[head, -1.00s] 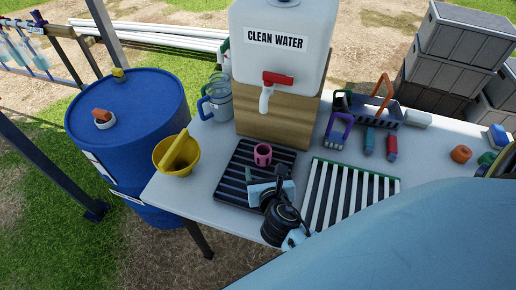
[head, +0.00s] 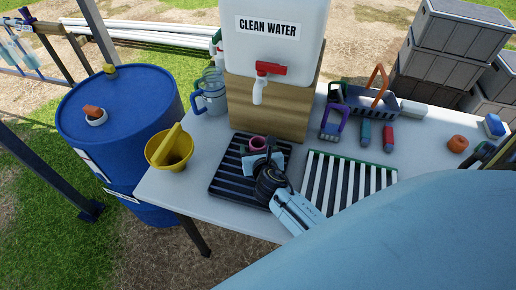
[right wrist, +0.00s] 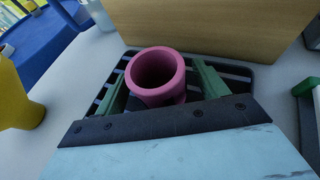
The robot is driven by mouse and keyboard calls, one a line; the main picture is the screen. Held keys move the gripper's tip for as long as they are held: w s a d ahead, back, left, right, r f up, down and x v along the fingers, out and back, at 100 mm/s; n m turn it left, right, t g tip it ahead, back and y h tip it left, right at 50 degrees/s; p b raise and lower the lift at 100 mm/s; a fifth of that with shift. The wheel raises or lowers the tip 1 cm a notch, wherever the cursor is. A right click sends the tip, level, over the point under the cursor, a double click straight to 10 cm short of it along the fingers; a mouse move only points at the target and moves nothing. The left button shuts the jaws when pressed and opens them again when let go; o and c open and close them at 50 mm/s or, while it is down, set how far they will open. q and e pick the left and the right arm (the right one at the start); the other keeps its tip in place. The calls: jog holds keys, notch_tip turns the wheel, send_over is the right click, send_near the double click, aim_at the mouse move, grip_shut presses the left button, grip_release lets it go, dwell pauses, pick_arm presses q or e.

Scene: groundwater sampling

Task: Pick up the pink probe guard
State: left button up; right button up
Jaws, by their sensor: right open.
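The pink probe guard (head: 257,143), a short open tube, stands upright on the black slatted rack (head: 228,180) in front of the wooden block. My right gripper (head: 263,158) is over the rack at the guard, partly covering it in the head view. In the right wrist view the guard (right wrist: 155,94) sits between the two green fingers of my gripper (right wrist: 160,82). The fingers are open, one on each side of it, with a gap visible at least on the left. The guard's lower part is hidden by the gripper body. My left gripper is not in view.
A wooden block (head: 265,105) bearing the clean water tank (head: 285,50) stands just behind the rack. A white slatted rack (head: 345,182) with a green edge lies right.

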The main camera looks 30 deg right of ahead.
jog(key=shift+r, duration=0.1)
jog(key=c, duration=1.1)
